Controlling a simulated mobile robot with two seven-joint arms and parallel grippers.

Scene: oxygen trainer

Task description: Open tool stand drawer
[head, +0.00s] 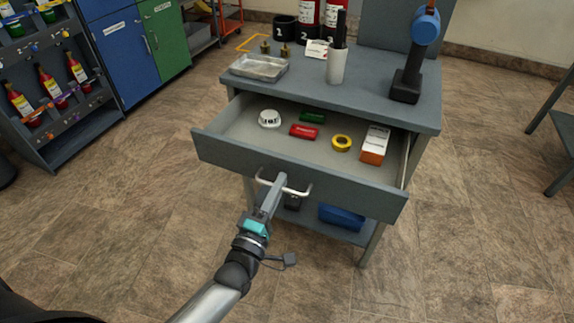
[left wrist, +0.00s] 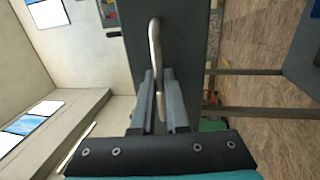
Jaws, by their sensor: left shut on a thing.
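The tool stand (head: 433,119) is a grey stand with its drawer (head: 290,175) pulled well out. Inside the drawer lie a white round item (head: 269,119), a green item (head: 313,117), a red item (head: 304,132), a yellow tape roll (head: 342,143) and an orange and white box (head: 375,144). My right gripper is not in view.
On the stand top are a metal tray (head: 259,67), a white cup (head: 337,67) with dark tools and a blue and black drill (head: 407,70). A blue box (head: 342,216) sits on the lower shelf. A bottle rack (head: 50,100) stands far left. The floor around the stand is open.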

